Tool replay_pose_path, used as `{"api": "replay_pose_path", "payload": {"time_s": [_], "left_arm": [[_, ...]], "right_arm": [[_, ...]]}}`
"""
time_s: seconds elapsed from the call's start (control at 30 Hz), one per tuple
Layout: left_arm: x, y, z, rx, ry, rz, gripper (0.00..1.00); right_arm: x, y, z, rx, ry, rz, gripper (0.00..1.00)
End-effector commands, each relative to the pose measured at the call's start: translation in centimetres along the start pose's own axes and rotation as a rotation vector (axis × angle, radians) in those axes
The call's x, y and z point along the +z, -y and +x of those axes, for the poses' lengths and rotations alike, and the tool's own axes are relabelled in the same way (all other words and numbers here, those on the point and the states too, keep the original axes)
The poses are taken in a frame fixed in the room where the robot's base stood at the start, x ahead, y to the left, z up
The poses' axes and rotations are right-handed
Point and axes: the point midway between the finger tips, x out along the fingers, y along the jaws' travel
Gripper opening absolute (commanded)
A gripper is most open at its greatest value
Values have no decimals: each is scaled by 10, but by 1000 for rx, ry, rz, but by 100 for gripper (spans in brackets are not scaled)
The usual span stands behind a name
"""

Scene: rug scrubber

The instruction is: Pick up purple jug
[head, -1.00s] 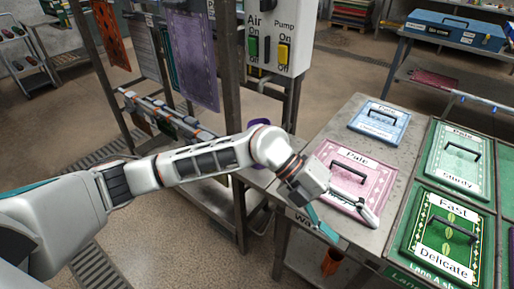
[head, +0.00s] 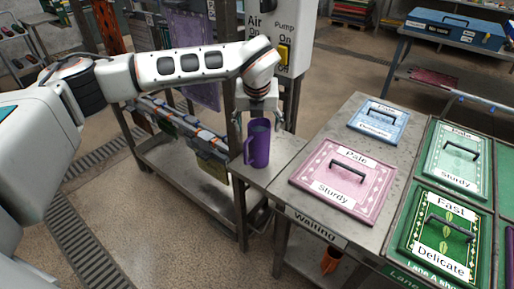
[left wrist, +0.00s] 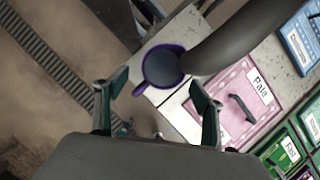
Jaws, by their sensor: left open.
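The purple jug (head: 259,150) stands upright on the end of the metal table, its handle toward the left in the head view. In the left wrist view, the jug (left wrist: 163,67) is seen from above, with a purple rim and a grey inside. My left gripper (head: 262,122) is above and around the top of the jug in the head view, fingers pointing down. In the left wrist view, its fingers (left wrist: 159,84) are spread apart with the jug's opening between and beyond them. Contact cannot be told. My right gripper is not in view.
A pink "Pale Sturdy" panel (head: 343,179) and a blue panel (head: 380,119) lie on the table right of the jug. Green panels (head: 441,234) are farther right. The Air/Pump switch box (head: 284,50) on a post stands just behind the jug.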

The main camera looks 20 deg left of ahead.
Motion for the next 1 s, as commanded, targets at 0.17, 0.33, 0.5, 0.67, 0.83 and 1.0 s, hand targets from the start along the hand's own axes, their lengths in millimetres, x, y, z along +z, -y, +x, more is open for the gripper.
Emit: {"api": "replay_pose_path", "payload": {"time_s": [0.17, 0.33, 0.5, 0.67, 0.83, 1.0], "left_arm": [[-1, 4, 22, -1, -4, 1, 68], [0, 4, 44, -1, -2, 1, 68], [0, 4, 50, -2, -1, 2, 68], [0, 4, 50, -2, -1, 3, 66], [0, 4, 50, -2, -1, 3, 22], [1, 4, 48, -4, 2, 2, 0]], "right_arm": [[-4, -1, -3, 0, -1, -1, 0], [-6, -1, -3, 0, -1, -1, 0], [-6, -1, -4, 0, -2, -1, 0], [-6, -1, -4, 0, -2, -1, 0], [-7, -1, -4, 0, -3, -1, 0], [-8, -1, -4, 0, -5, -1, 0]]}}
